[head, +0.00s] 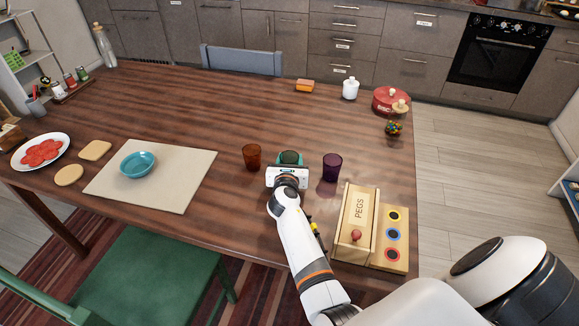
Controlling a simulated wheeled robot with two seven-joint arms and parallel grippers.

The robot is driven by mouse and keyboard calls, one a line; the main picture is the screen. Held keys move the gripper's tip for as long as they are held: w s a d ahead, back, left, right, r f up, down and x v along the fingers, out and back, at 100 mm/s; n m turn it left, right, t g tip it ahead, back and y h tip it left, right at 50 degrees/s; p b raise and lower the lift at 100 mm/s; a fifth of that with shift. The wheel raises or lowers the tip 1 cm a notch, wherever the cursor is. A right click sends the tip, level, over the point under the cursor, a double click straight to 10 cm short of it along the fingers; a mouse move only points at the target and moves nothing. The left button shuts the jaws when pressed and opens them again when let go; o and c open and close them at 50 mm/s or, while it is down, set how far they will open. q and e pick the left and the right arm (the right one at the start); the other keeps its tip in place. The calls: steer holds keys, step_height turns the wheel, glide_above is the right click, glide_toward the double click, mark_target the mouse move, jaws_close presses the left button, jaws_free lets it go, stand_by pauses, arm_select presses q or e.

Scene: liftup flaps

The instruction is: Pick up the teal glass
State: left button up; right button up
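The teal glass (290,157) stands on the wooden table, between an amber glass (252,156) on its left and a purple glass (332,167) on its right. My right gripper (287,167) is right at the near side of the teal glass and hides its lower part. The fingers are hidden behind the gripper body, so I cannot tell whether they touch or surround the glass. My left gripper is not in view.
A wooden pegs box (359,212) stands close to the right of my forearm. A beige mat (190,173) with a teal bowl (138,164) lies to the left. A green chair (150,275) stands at the near side.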

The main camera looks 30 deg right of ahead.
steer(key=shift+c, duration=0.9)
steer(key=shift+r, duration=0.25)
step_height(320, 180, up, 10)
steer(key=p, duration=0.4)
steer(key=shift+f, duration=0.25)
